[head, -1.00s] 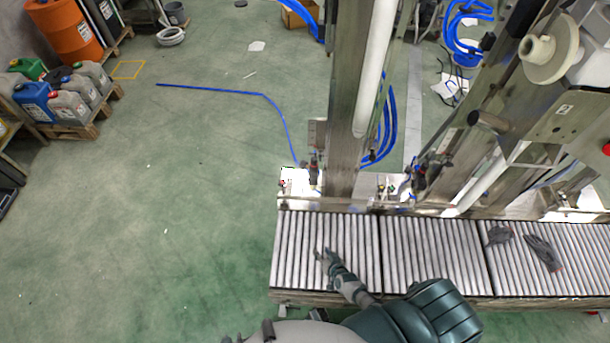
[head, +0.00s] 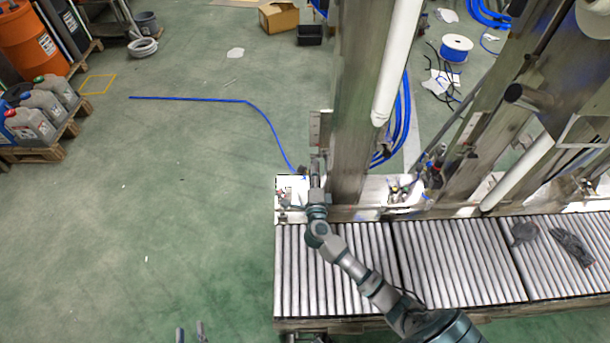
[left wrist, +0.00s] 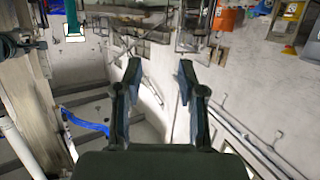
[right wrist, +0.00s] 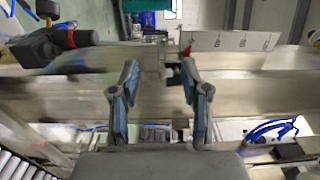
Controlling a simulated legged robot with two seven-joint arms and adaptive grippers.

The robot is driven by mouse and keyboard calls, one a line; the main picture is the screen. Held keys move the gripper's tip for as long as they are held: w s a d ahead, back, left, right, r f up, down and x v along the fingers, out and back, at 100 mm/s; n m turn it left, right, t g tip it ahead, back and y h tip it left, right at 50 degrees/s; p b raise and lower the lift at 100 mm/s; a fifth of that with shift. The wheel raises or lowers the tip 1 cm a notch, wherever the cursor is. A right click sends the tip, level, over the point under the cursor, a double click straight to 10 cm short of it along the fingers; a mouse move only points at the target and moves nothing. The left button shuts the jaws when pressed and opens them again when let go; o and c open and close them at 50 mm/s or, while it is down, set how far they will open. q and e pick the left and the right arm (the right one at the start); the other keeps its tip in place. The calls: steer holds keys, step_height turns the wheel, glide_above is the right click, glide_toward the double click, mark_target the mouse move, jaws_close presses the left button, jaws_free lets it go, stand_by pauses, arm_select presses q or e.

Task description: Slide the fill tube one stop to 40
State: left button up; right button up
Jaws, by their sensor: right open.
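A white tube (head: 398,65) runs along a steel post; I cannot tell for sure that it is the fill tube. A pale scale plate (right wrist: 230,41) with small marks and a red pointer (right wrist: 186,51) show in the right wrist view; the numbers are unreadable. My right gripper (right wrist: 158,82) is open, with a small dark and steel fitting (right wrist: 172,72) just beyond and between its fingertips. In the head view my right gripper (head: 315,165) is at the machine's left end, its fingers hard to make out. My left gripper (head: 190,331) is open and empty over the floor.
A roller conveyor (head: 340,270) lies in front of the machine, with dark gloves (head: 570,247) on its right part. A blue hose (head: 190,99) lies on the floor. Canisters (head: 30,125) stand on a pallet at left. The green floor at left is mostly clear.

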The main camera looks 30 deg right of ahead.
mark_target(314, 155)
arm_select(q)
step_height(314, 155, up, 11)
steer(key=d+t+h+b, duration=0.1)
steer(key=t+b, duration=0.3)
steer(key=t, duration=0.5)
steer(key=shift+s+n+h+b, duration=0.3)
steer(key=shift+s+h, duration=0.1)
steer(key=shift+s, duration=0.05)
arm_select(e)
steer(key=shift+x, duration=4.05)
arm_select(q)
steer(key=shift+d, duration=0.1)
steer(key=shift+w, duration=0.1)
arm_select(e)
steer(key=shift+s, duration=0.1)
jaws_close()
